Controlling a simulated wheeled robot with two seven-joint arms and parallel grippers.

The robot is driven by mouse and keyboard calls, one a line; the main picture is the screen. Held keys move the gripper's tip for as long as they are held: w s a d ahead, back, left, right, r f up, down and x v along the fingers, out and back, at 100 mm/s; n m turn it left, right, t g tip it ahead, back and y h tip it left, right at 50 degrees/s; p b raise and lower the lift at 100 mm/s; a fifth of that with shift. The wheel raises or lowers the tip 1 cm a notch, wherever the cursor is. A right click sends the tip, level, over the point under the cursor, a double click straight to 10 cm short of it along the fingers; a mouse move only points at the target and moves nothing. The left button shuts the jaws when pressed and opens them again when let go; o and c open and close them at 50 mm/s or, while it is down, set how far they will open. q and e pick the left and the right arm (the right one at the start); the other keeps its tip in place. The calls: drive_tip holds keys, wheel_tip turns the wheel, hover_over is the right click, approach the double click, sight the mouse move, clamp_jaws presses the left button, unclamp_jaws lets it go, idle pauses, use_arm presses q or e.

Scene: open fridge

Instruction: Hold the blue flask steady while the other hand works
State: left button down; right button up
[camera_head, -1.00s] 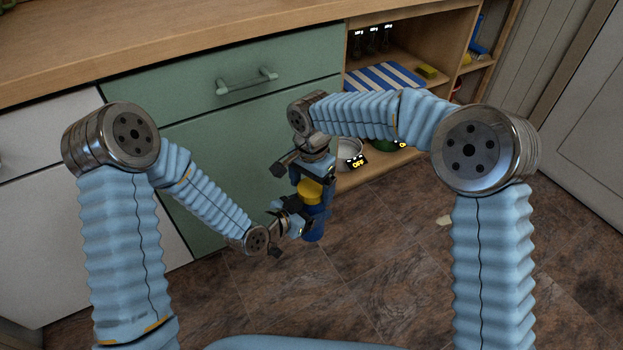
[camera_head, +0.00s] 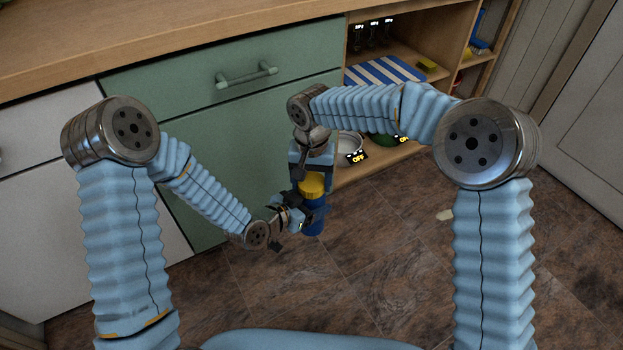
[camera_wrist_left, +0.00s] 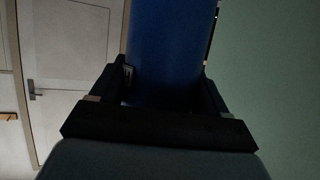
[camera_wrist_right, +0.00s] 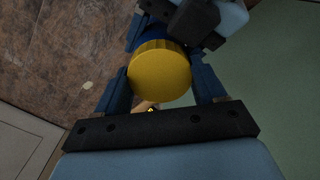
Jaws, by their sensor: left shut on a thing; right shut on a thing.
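The blue flask (camera_head: 314,224) has a yellow lid (camera_head: 312,189) and is held upright in front of the green cabinet. My left gripper (camera_head: 302,214) is shut on the flask's blue body from the left. In the left wrist view the blue body (camera_wrist_left: 170,50) fills the space between the fingers. My right gripper (camera_head: 313,178) comes down from above and is shut on the yellow lid. In the right wrist view the lid (camera_wrist_right: 160,72) sits between the two fingers, with a little blue body behind it.
A green drawer (camera_head: 225,80) with a handle is behind the arms, under a wooden worktop (camera_head: 180,45). The brown floor (camera_head: 390,260) is mostly clear.

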drive_tip(key=o, duration=1.2)
drive_tip(key=shift+c, duration=0.2)
drive_tip(key=shift+r, duration=2.3)
drive_tip(key=shift+c, duration=0.4)
drive_tip(key=m, duration=0.1)
drive_tip(key=r+m, duration=0.1)
drive_tip(key=m, duration=0.1)
drive_tip(key=shift+s+r, duration=0.1)
drive_tip(key=r+m, duration=0.2)
drive_tip(key=m, duration=0.1)
wheel_tip(320, 180, down, 8)
drive_tip(key=shift+r, duration=0.1)
drive_tip(key=shift+c, duration=0.4)
